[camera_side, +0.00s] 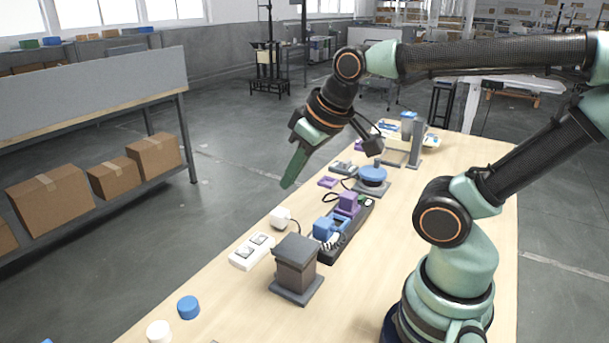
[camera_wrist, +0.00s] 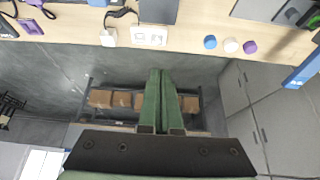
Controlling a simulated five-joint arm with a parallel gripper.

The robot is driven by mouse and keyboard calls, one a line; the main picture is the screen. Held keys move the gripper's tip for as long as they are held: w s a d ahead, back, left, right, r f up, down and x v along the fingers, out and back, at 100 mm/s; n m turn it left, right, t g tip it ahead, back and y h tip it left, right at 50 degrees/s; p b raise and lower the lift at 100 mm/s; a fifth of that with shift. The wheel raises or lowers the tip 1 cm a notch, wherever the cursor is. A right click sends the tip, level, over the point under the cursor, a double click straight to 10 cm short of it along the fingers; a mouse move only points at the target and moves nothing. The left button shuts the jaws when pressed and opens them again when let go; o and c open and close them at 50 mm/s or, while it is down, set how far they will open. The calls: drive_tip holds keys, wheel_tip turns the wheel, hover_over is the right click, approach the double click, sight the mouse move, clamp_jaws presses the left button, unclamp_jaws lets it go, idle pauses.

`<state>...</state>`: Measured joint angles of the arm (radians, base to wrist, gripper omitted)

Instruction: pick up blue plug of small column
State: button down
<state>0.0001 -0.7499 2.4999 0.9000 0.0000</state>
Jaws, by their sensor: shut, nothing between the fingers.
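A dark grey short column (camera_side: 296,262) stands on a square base near the middle of the table. Behind it, a blue plug-like block (camera_side: 326,228) sits on the near end of a dark strip, with a purple block (camera_side: 348,203) farther along. I cannot tell for certain which plug belongs to which column. My gripper (camera_side: 287,186) is shut and empty, raised past the table's left edge, apart from everything. In the wrist view its green fingers (camera_wrist: 160,72) lie together over the floor, and the column (camera_wrist: 157,10) is cut by the top edge.
A white socket box (camera_side: 252,251) and a white plug (camera_side: 281,217) lie left of the column. Blue (camera_side: 188,307) and white (camera_side: 159,332) caps are nearer; the wrist view adds a purple cap (camera_wrist: 250,47). A blue disc (camera_side: 372,174) and taller column (camera_side: 415,143) stand farther back.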

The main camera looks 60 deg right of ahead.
drive_tip(key=shift+c, duration=1.2)
unclamp_jaws()
drive_tip(key=m+g, duration=0.6)
drive_tip(key=m, duration=1.2)
hover_over(324, 222)
drive_tip(key=f, duration=1.3)
drive_tip(key=shift+a+f, duration=0.2)
drive_tip(key=shift+d+f, duration=0.15)
drive_tip(key=shift+f, duration=1.4)
drive_tip(key=shift+d+f, duration=0.1)
drive_tip(key=shift+f, duration=1.4)
